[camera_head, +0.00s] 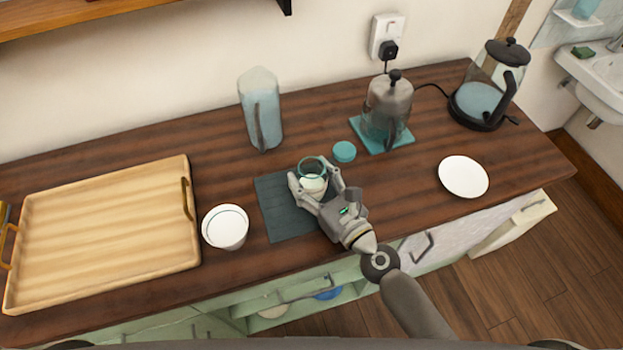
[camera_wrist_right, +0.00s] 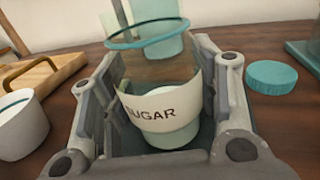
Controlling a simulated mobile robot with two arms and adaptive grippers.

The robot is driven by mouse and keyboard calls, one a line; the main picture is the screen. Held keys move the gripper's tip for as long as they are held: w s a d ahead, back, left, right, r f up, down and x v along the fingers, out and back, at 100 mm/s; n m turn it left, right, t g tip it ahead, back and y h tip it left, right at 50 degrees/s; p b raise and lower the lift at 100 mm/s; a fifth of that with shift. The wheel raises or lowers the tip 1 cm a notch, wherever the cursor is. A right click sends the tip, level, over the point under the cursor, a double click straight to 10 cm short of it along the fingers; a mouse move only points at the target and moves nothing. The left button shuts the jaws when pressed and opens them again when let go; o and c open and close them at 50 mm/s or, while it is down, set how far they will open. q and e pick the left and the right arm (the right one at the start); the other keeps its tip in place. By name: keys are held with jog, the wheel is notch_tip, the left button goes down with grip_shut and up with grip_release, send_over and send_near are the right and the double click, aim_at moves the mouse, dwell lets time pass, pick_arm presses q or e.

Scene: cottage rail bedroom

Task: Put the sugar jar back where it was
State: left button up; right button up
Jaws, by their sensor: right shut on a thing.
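The sugar jar (camera_head: 313,184) is open-topped glass with a teal rim and a white band; the band reads SUGAR in the right wrist view (camera_wrist_right: 160,112). My right gripper (camera_head: 315,175) is shut on the jar, one finger on each side. The jar is upright over the dark mat (camera_head: 279,222); I cannot tell whether its base touches the mat. A round teal lid (camera_head: 344,152) lies on the counter just behind and right of the jar, and shows in the right wrist view (camera_wrist_right: 271,76). My left gripper is not in view.
On the counter (camera_head: 420,160) are a wooden tray (camera_head: 110,235), white cup (camera_head: 225,228), pitcher (camera_head: 260,108), glass press (camera_head: 387,105) on a teal mat (camera_head: 400,139), white plate (camera_head: 463,176) and electric kettle (camera_head: 484,88). Bare wood lies between plate and mat. A drawer (camera_head: 515,222) below stands open.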

jog(key=shift+f, duration=0.1)
jog(key=o, duration=1.3)
jog(key=shift+r, duration=0.25)
jog(key=b+v, duration=0.1)
jog(key=v, duration=0.2)
jog(key=b+v, duration=0.2)
jog(key=v, duration=0.2)
jog(key=b+v, duration=0.1)
jog(key=v, duration=0.3)
jog(key=shift+s+f+b, duration=0.1)
jog(key=shift+f+b, duration=0.2)
jog(key=shift+b, duration=0.05)
jog(key=shift+s+d+r, duration=0.15)
jog(key=shift+s+d, duration=0.15)
jog(key=shift+s, duration=0.05)
